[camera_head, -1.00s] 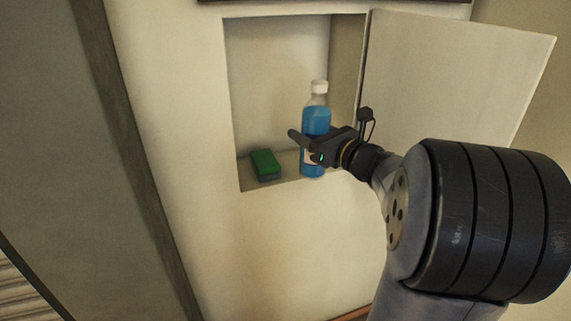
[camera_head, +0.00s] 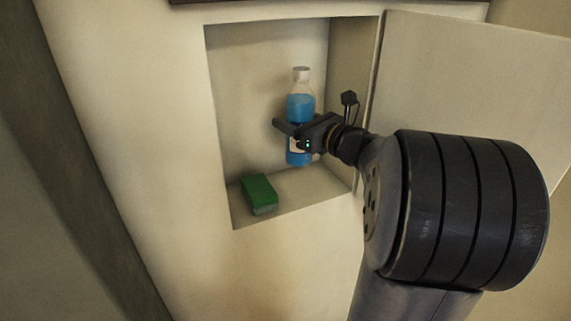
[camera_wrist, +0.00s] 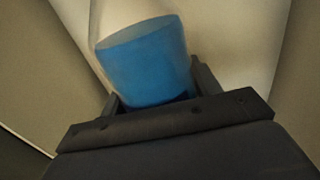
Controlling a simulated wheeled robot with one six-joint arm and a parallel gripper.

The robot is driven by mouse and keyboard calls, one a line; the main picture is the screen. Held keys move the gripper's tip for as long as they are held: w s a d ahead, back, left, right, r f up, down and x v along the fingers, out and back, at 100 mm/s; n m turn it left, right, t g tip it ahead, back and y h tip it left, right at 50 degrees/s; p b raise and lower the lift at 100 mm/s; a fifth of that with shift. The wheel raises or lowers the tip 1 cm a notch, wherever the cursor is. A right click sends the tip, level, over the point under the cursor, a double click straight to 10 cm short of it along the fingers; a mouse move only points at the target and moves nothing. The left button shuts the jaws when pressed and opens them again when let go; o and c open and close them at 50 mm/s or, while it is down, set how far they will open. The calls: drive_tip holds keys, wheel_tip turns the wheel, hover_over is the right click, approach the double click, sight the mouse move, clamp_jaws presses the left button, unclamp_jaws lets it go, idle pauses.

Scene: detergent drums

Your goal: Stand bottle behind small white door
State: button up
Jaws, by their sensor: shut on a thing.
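The bottle (camera_head: 300,106) holds blue liquid and has a white cap. It is upright inside the wall niche (camera_head: 262,90), above the niche floor or on it; I cannot tell which. My gripper (camera_head: 291,136) is shut around the bottle's lower middle from the right and hides part of it. In the wrist view the bottle (camera_wrist: 148,65) is between the two fingers (camera_wrist: 155,95), its blue part filling the gap. The small white door (camera_head: 470,90) stands wide open to the right of the niche, partly hidden by my arm.
A green sponge (camera_head: 259,193) lies on the niche floor at the front left, beside and below the bottle. The niche floor (camera_head: 320,185) is bare to the right of the sponge. The niche's right wall (camera_head: 352,95) is close to my gripper.

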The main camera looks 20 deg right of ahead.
sight(295, 150)
wheel_tip(295, 150, down, 8)
drive_tip(key=shift+r, duration=0.2)
drive_tip(key=shift+f, duration=0.15)
drive_tip(key=o, duration=1.4)
drive_tip(key=shift+c, duration=0.2)
drive_tip(key=b+v, duration=0.2)
drive_tip(key=v, duration=1)
